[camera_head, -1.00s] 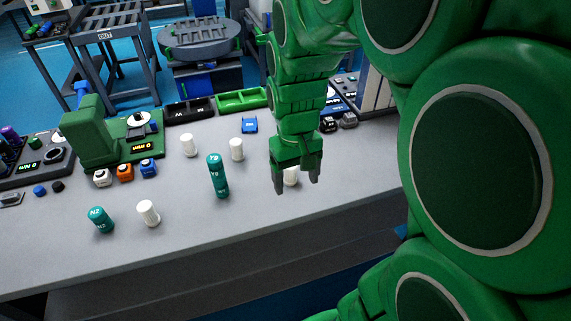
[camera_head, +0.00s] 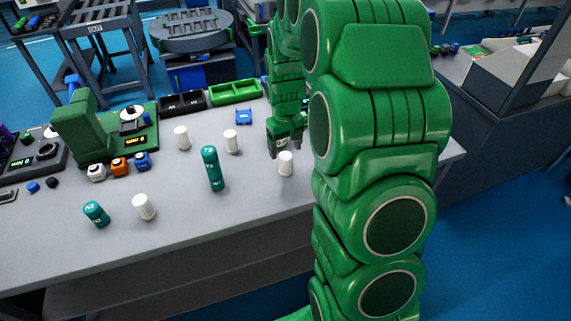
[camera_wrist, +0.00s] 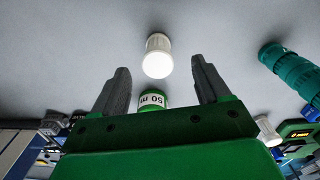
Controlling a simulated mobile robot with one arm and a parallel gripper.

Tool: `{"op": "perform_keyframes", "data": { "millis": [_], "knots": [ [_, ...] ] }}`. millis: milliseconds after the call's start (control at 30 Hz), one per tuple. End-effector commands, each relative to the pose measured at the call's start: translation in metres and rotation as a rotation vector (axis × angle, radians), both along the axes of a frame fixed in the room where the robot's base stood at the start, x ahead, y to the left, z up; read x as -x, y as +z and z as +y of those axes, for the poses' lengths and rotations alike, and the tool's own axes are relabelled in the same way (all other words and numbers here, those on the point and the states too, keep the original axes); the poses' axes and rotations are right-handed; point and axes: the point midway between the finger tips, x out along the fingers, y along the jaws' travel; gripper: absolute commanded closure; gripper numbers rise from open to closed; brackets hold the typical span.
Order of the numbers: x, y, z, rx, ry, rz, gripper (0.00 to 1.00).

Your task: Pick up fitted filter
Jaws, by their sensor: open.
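Several white ribbed cylinders stand upright on the grey bench; no marking shows which is the fitted filter. The nearest white cylinder (camera_head: 286,164) stands just in front of my gripper (camera_head: 284,149). In the wrist view a white cylinder (camera_wrist: 157,56) shows between and beyond my open fingers, with nothing seen gripped. A tall teal stack (camera_head: 212,168) marked Y9 stands to the left, and its ribbed side shows at right in the wrist view (camera_wrist: 291,72). A short teal cylinder (camera_head: 96,213) marked N2 is at the front left. A green piece (camera_wrist: 153,99) labelled 50 shows between my finger bases.
Other white cylinders (camera_head: 144,207) (camera_head: 182,138) (camera_head: 231,141) stand around the teal stack. A green press-like device (camera_head: 79,127), small coloured blocks (camera_head: 119,166), a blue piece (camera_head: 244,117) and black and green trays (camera_head: 235,91) lie farther back.

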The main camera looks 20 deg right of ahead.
Motion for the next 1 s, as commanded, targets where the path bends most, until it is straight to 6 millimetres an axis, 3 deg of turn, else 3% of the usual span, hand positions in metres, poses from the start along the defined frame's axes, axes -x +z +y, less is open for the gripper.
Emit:
{"op": "perform_keyframes", "data": {
  "millis": [667, 1000],
  "knots": [
    [-0.009, -0.045, -0.004, 0.0, 0.003, -0.003, 0.24],
    [-0.009, -0.084, -0.004, -0.001, 0.002, -0.001, 0.24]
  ]
}}
